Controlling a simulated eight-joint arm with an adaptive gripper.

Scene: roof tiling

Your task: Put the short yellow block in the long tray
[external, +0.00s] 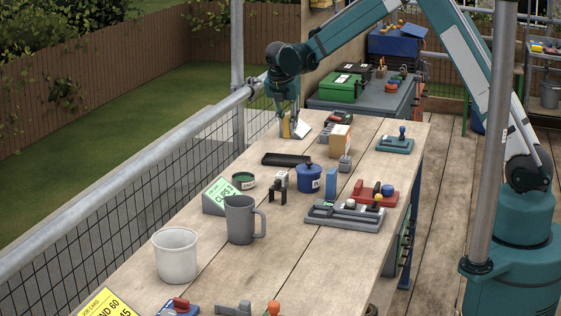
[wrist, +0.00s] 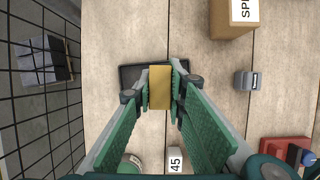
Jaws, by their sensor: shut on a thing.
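My gripper (external: 290,130) is shut on the short yellow block (wrist: 160,87), with a finger on each side of it. In the external view, the yellow block (external: 286,128) is held upright between the fingers, above the far left part of the bench. The long tray (external: 287,160) is black and shallow and lies on the bench nearer the camera than my gripper. In the wrist view, the long tray (wrist: 129,73) shows behind the block and fingers, which hide its middle. The block looks apart from the tray.
A cardboard box (external: 340,139) and a small grey block (external: 345,164) stand right of the tray. A blue pot (external: 309,178), a green-topped tin (external: 243,181) and a black bracket (external: 277,188) are nearer the camera. A mesh railing (external: 160,210) runs along the left side.

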